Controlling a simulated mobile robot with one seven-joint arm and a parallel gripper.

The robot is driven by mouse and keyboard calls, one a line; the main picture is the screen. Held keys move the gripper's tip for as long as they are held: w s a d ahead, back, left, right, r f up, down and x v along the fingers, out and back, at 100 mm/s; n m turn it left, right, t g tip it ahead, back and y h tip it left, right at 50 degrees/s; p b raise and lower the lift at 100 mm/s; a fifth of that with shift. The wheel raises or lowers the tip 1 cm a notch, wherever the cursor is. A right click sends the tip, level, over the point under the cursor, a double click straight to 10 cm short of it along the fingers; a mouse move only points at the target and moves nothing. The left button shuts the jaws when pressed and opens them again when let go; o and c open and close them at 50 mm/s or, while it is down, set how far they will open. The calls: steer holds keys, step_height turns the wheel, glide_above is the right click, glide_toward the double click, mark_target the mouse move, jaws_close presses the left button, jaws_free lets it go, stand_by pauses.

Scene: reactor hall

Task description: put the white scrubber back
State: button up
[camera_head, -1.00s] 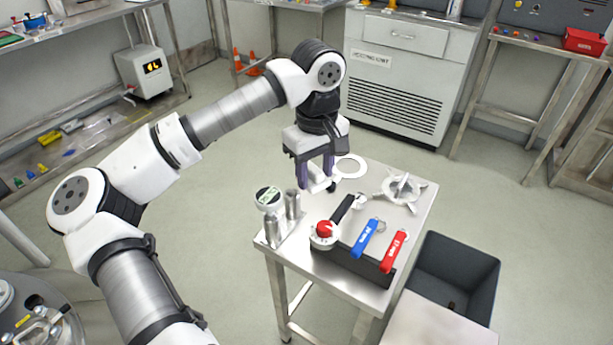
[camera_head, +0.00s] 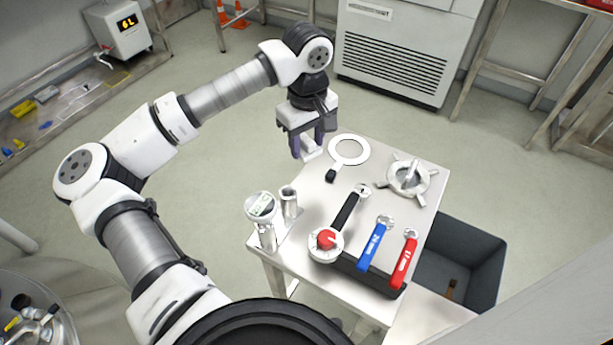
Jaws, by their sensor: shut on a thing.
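My gripper (camera_head: 307,148) is shut on a small white piece, which I take to be the white scrubber (camera_head: 311,154). Its lower part shows below and between the dark purple fingers; the rest is hidden by them. The gripper points down, near the back left edge of the small metal table (camera_head: 306,213). It appears above table height, but I cannot tell how far. The holder that the scrubber belongs in cannot be told with certainty. A metal stand at the table's left edge carries a round gauge (camera_head: 262,205) and an open metal cylinder (camera_head: 289,201).
In front are a red-knobbed valve (camera_head: 326,242), a blue lever (camera_head: 375,245) and a red lever (camera_head: 404,260). A dark bin (camera_head: 484,279) stands right of the table.

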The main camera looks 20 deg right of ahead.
mark_target(307, 190)
step_height(307, 190, down, 13)
steer(key=p, duration=0.2)
steer(key=shift+p, duration=0.3)
steer(key=shift+f, duration=0.35)
steer(key=shift+f+b, duration=0.25)
steer(key=shift+b, duration=0.1)
steer(key=o, duration=1)
steer(key=shift+r, duration=0.1)
steer(key=shift+c, duration=0.2)
steer(key=shift+r, duration=0.1)
steer(key=shift+r+p, duration=0.2)
steer(key=shift+p, duration=0.3)
steer(key=shift+w+r+b, duration=0.15)
steer(key=shift+r+b, duration=0.2)
steer(key=shift+b, duration=0.1)
step_height(307, 190, up, 11)
steer(key=b, duration=0.3)
